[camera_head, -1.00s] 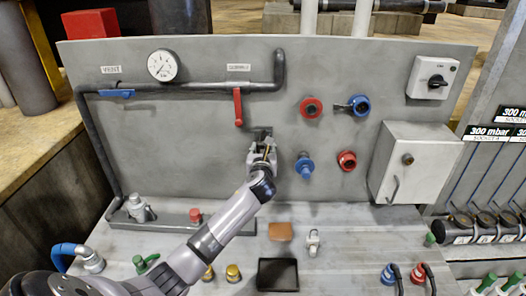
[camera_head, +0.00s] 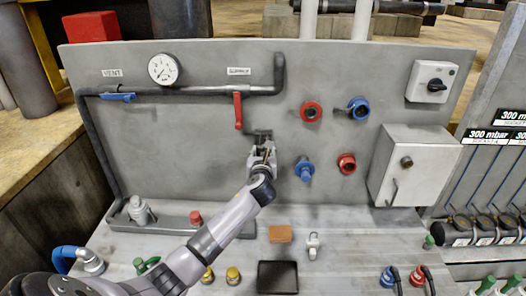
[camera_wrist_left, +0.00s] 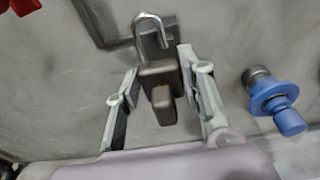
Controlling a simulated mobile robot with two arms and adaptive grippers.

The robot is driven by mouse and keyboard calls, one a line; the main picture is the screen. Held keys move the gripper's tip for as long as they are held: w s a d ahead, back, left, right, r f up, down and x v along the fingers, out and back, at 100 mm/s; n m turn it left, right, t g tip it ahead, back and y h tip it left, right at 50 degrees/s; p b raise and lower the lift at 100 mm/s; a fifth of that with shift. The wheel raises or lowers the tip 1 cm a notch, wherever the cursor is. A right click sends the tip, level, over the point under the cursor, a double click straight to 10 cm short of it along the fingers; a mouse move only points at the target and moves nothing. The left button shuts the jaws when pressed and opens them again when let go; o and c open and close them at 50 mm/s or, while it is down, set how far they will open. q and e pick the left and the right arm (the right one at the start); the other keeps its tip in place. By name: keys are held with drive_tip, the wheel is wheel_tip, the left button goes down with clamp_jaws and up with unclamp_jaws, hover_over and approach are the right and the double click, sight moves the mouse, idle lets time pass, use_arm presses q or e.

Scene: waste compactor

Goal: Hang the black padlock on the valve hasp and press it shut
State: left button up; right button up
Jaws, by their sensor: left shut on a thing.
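My left gripper (camera_head: 262,154) is in front of the grey panel, just below the dark hasp (camera_head: 263,134) under the red valve lever (camera_head: 238,110). In the left wrist view, the gripper (camera_wrist_left: 158,68) is shut on the dark brown-black padlock (camera_wrist_left: 160,80), held upright between its two fingers. The padlock's silver shackle (camera_wrist_left: 150,18) points up and overlaps the dark hasp plate (camera_wrist_left: 158,42). I cannot tell whether the shackle passes through the hasp or is latched. In the head view the padlock is mostly hidden by the gripper. My right gripper is not in view.
A blue fitting (camera_wrist_left: 280,105) juts from the panel right of the gripper, with red and blue connectors near it. A grey box (camera_head: 415,165) is farther right. A black tray (camera_head: 278,277) and a brown block (camera_head: 280,234) lie on the bench below.

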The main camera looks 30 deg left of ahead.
use_arm(q)
drive_tip(key=shift+r, duration=0.1)
idle(0.3)
drive_tip(key=shift+p, duration=0.4)
drive_tip(key=shift+p, duration=0.35)
drive_tip(key=shift+r+b+x, duration=0.15)
drive_tip(key=shift+b+x, duration=0.15)
drive_tip(key=shift+x, duration=0.75)
drive_tip(key=shift+r+b+x, duration=0.15)
drive_tip(key=shift+b+x, duration=0.1)
drive_tip(key=shift+x, duration=0.75)
idle(0.6)
drive_tip(key=shift+f, duration=0.25)
idle(0.5)
drive_tip(key=o, duration=1.1)
drive_tip(key=shift+c, duration=0.5)
